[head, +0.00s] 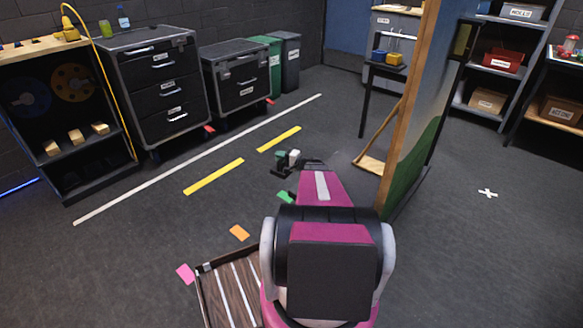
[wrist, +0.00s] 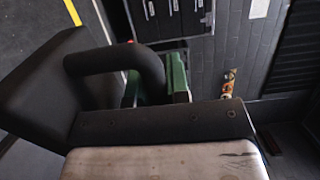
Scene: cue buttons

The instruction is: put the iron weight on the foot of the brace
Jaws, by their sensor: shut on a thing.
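The iron weight (wrist: 112,62) is a dark block with a thick curved handle. It fills the left of the wrist view. My gripper (wrist: 160,85) has green jaws, which are shut at the handle and partly hidden behind it. In the head view my gripper (head: 285,159) is small, beyond my magenta arm. A dark shape just below it looks like the weight (head: 279,172). The brace (head: 385,133) is a slanting wooden strut behind a tall panel. Its foot (head: 371,165) is a flat wooden piece on the floor, right of my gripper and apart from it, with nothing seen on it.
The tall wood-edged panel (head: 403,115) stands close on the right of my arm. A small dark table (head: 385,72) is behind the brace. Drawer cabinets (head: 158,82) line the left wall. The floor around the yellow strips (head: 213,177) is clear.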

